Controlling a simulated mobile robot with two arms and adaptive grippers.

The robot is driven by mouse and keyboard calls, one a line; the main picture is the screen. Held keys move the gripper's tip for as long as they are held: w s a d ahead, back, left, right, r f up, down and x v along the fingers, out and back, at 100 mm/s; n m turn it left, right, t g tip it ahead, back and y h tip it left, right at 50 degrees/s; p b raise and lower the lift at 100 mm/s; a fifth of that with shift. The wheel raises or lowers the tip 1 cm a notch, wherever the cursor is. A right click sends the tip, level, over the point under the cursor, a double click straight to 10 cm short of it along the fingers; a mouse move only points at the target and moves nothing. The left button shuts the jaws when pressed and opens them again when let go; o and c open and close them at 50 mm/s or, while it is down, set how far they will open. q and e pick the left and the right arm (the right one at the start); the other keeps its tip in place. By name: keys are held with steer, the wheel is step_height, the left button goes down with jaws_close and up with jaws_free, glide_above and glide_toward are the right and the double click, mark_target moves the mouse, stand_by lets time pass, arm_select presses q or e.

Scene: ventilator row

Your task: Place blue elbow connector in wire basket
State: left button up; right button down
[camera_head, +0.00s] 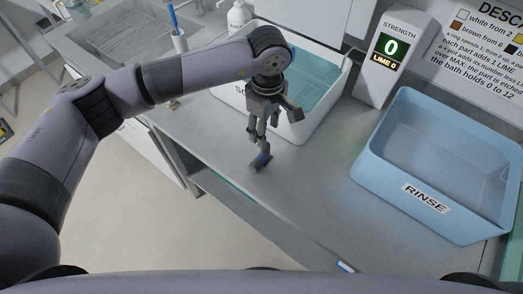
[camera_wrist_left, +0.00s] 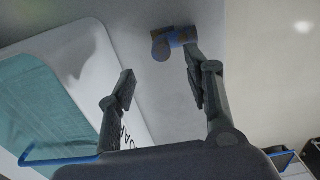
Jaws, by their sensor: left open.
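The blue elbow connector (camera_head: 261,161) lies on the grey counter near its front edge, in front of the white tub. In the left wrist view the connector (camera_wrist_left: 172,41) is blue with dark brownish patches, beyond the fingertips and closer to the right finger. My left gripper (camera_head: 258,138) points down just above the connector in the head view. Its two fingers (camera_wrist_left: 161,80) are apart with nothing between them. I cannot make out a wire basket for certain; a blue bar (camera_wrist_left: 60,161) crosses the tub in the left wrist view. My right gripper is not in view.
The white tub (camera_head: 303,130) holds teal liquid behind my left gripper. A blue RINSE basin (camera_head: 382,172) stands to the right, with a strength display (camera_head: 389,60) reading 0 behind. A sink (camera_head: 75,37) lies at the back left. The counter (camera_head: 310,195) between is clear.

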mark_target(260, 157)
arm_select(q)
step_height(260, 157, down, 2)
steer(key=shift+f+p, duration=0.25)
steer(key=shift+p, duration=0.1)
steer(key=shift+f+p, duration=0.25)
steer(key=shift+p, duration=0.05)
steer(key=f+p, duration=0.2)
steer(key=f, duration=0.1)
steer(key=shift+a+f, duration=0.2)
steer(key=shift+f, duration=0.7)
steer(key=shift+c, duration=0.6)
jaws_close()
